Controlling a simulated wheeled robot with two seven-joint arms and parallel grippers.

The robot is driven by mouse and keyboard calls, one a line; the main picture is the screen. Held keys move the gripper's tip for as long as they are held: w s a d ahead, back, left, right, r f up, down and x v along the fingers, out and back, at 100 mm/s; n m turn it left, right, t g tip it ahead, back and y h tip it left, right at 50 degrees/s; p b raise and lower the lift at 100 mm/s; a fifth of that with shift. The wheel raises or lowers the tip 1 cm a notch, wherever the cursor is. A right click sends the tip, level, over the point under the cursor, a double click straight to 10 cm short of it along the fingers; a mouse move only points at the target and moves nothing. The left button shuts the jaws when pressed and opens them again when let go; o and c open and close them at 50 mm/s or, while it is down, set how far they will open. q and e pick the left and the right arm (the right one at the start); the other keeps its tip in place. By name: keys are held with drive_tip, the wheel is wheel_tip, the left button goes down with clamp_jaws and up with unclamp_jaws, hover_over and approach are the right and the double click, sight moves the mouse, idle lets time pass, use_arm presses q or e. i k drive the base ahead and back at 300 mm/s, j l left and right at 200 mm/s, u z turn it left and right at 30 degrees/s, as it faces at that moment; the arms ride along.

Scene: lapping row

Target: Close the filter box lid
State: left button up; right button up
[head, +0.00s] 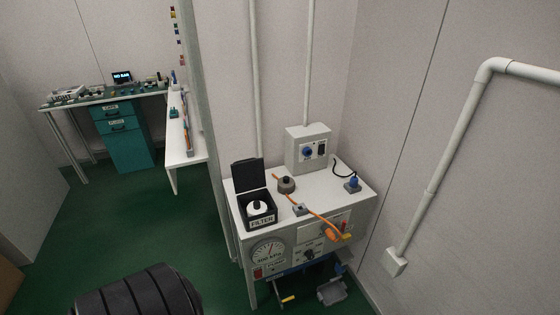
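The filter box (260,223) is a small black box labelled FILTER. It stands at the front left of a white machine top. Its black lid (248,173) is open, raised about upright at the back of the box. A white round filter with a dark knob (257,208) sits inside. Neither of my grippers shows in the head view.
The machine top (318,183) also carries a grey control box (308,148), a dark round knob (286,184), an orange hose (318,217) and a blue plug (353,183). A pole (204,140) rises left of the machine. Green floor (170,225) lies clear to the left.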

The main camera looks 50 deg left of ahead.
sight(248, 174)
drive_tip(key=j+z, duration=0.2)
drive_tip(key=j, duration=0.2)
drive_tip(key=k+j+z, duration=0.1)
drive_tip(key=j+z, duration=0.15)
drive_tip(key=j, duration=0.15)
drive_tip(key=j+z, duration=0.2)
drive_tip(key=j, duration=0.15)
drive_tip(key=k+j+z, duration=0.2)
drive_tip(key=j, duration=0.15)
drive_tip(key=k+j+z, duration=0.25)
drive_tip(key=i+j, duration=0.1)
drive_tip(key=j, duration=0.05)
